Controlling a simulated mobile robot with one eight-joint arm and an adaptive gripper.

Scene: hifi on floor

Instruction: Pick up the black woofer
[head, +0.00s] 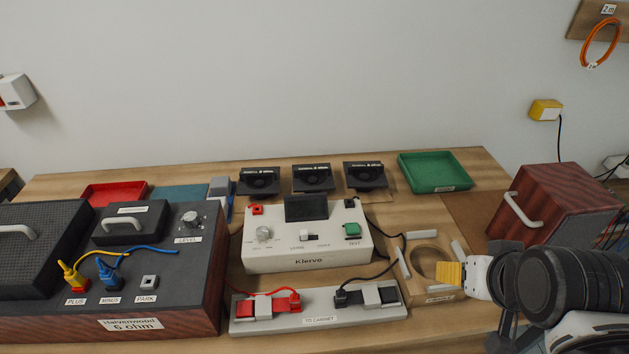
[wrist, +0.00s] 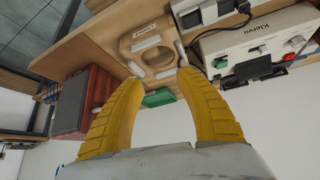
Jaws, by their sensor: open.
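Three black woofer-like units with round cones stand in a row at the back of the table: left (head: 259,182), middle (head: 313,179) and right (head: 365,176). Their labels are too small to read, so I cannot tell them apart. My gripper (head: 449,273) is at the right front, over the edge of a wooden cradle (head: 406,283) with a round recess. In the wrist view my gripper (wrist: 161,78) has its two yellow fingers apart with nothing between them. The cradle (wrist: 127,47) shows beyond the fingertips, its recess empty. No woofer is clearly visible there.
A white Klervo tester (head: 307,262) stands in front of the woofers. A grey connector strip (head: 320,321) lies before it. A green tray (head: 434,172) is at back right. A red-brown cabinet (head: 560,205) stands right; a large 6 ohm box (head: 190,290) fills the left.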

